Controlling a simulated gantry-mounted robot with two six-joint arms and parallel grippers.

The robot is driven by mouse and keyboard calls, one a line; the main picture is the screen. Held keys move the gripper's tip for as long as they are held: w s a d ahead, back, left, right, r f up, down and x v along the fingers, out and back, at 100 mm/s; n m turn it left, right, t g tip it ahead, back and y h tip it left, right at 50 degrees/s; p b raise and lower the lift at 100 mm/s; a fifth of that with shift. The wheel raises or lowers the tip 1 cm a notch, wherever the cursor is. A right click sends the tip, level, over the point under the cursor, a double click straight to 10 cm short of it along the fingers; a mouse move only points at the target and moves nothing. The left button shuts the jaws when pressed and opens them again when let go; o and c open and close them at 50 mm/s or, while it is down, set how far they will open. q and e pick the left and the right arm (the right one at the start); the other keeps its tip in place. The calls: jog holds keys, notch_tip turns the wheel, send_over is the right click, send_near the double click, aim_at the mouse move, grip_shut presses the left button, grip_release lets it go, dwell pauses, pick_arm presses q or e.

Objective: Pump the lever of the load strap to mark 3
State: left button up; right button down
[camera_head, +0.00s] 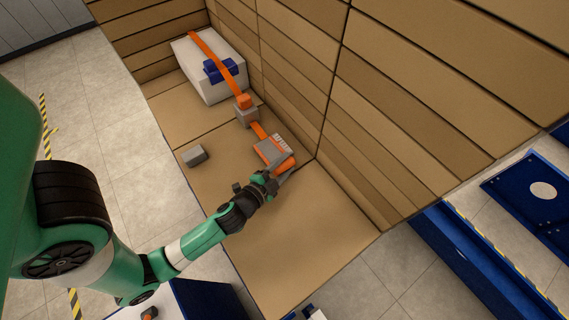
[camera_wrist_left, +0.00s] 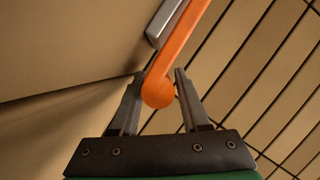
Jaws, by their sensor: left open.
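The load strap (camera_head: 208,53) is an orange band that runs over a white box and down to a grey ratchet unit (camera_head: 269,151) on the tan surface. The unit's orange lever (camera_head: 285,164) points toward my left gripper (camera_head: 271,180). In the left wrist view the lever (camera_wrist_left: 176,49) ends in a round orange knob (camera_wrist_left: 158,92). The knob lies between the two fingers of my left gripper (camera_wrist_left: 158,88), which is open, with a gap visible beside the knob. Any mark numbers on the unit's white scale (camera_head: 281,141) are too small to read. My right gripper is not in view.
A grey block with an orange top (camera_head: 244,108) sits along the strap. A small loose grey block (camera_head: 195,156) lies left of the unit. A tan slatted wall (camera_head: 300,75) rises close behind. The near tan surface (camera_head: 300,245) is clear.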

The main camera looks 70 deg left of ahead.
pick_arm(q)
grip_shut()
dwell(1.4)
